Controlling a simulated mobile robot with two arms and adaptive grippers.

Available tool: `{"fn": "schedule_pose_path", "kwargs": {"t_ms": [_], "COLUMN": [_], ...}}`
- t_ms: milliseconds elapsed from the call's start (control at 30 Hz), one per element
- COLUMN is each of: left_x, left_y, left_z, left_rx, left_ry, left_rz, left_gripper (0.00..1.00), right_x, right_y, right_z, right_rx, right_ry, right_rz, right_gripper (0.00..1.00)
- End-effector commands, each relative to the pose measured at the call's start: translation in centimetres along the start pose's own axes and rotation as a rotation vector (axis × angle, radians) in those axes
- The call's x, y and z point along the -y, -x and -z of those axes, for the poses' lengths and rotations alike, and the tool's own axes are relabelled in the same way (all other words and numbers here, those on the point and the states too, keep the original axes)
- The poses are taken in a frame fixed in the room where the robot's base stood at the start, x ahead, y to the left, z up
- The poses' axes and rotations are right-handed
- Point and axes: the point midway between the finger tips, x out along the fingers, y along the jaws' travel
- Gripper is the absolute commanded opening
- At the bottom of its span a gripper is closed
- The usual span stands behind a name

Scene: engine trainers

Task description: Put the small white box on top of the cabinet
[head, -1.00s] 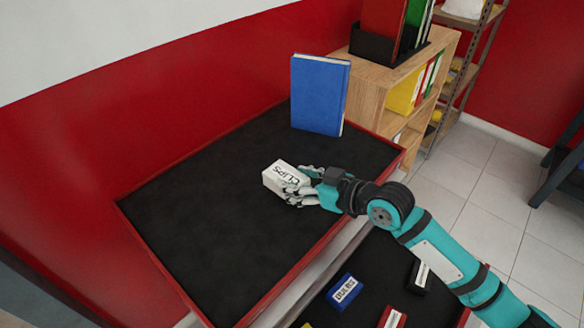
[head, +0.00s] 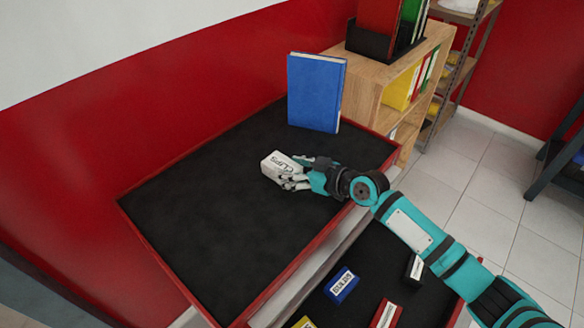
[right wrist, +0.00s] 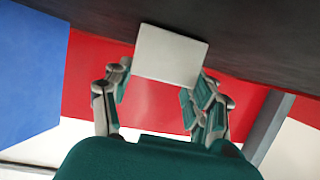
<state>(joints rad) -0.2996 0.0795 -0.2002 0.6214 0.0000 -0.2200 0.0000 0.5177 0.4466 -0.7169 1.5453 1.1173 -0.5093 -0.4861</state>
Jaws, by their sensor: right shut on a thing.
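The small white box (head: 279,166), marked "CLIPS", is in my right gripper (head: 290,176) over the black top of the red-edged cabinet (head: 215,225). The fingers are closed on its sides. In the right wrist view the white box (right wrist: 170,56) sits between the fingertips (right wrist: 163,78), close to the black surface. I cannot tell whether the box touches the top. My left gripper does not show.
A blue book (head: 316,92) stands upright at the back of the cabinet top. An open drawer below holds a blue box (head: 342,286), a red box (head: 386,314) and a black box (head: 414,268). A wooden shelf (head: 370,95) stands behind. The top's left part is clear.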

Motion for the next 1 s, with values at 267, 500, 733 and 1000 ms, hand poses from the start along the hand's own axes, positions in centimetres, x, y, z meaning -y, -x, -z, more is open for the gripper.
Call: {"fn": "schedule_pose_path", "kwargs": {"t_ms": [267,500,733,1000], "left_x": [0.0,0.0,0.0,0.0], "left_y": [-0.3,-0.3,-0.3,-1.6], "left_z": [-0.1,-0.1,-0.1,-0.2], "left_rx": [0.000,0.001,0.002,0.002], "left_ry": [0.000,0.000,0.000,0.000], "left_rz": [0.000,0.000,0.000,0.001], "left_gripper": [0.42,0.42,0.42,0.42], "right_x": [0.0,0.0,-0.1,-0.1], "right_y": [-0.1,-0.1,1.1,6.7], "right_z": [-0.2,-0.2,-0.1,-0.3], "right_rx": [0.000,0.000,0.000,0.002], "right_ry": [0.000,0.000,0.001,0.004], "right_rz": [0.000,0.000,-0.002,-0.002], "right_gripper": [0.78,0.82,0.82,0.82]}}
